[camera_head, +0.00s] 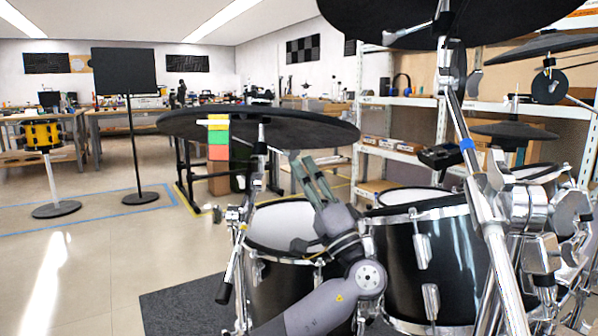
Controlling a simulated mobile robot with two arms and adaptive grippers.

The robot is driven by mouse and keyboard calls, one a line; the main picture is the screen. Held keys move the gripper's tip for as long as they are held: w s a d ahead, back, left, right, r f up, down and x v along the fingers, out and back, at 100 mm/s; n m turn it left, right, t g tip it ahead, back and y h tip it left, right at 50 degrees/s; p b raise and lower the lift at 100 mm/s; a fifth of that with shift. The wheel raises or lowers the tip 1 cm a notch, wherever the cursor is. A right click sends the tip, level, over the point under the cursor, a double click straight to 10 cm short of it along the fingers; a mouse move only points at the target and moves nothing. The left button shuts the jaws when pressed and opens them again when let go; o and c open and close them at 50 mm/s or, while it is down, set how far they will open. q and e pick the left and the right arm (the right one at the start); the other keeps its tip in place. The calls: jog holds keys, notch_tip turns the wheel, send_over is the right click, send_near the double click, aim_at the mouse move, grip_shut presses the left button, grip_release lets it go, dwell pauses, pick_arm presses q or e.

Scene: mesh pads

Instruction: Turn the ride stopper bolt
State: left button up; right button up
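A large dark cymbal (320,130) spreads across the middle on a chrome stand (261,150), whose top rod shows at the cymbal's centre. Another dark cymbal (390,12) hangs at the top right on a thick tilted chrome stand (462,125). I cannot make out for sure which small fitting is the ride stopper bolt. My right gripper is not seen.
Black drums with white heads (290,222) and (405,196) stand close under and beside my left arm. Chrome clamps and tubes crowd the right side. Open floor (100,260) lies left.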

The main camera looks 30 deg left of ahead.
aim_at(294, 157)
pick_arm(q)
jog(key=shift+x, duration=1.35)
jog(key=shift+f, duration=0.1)
jog(key=shift+c, duration=0.3)
grip_shut()
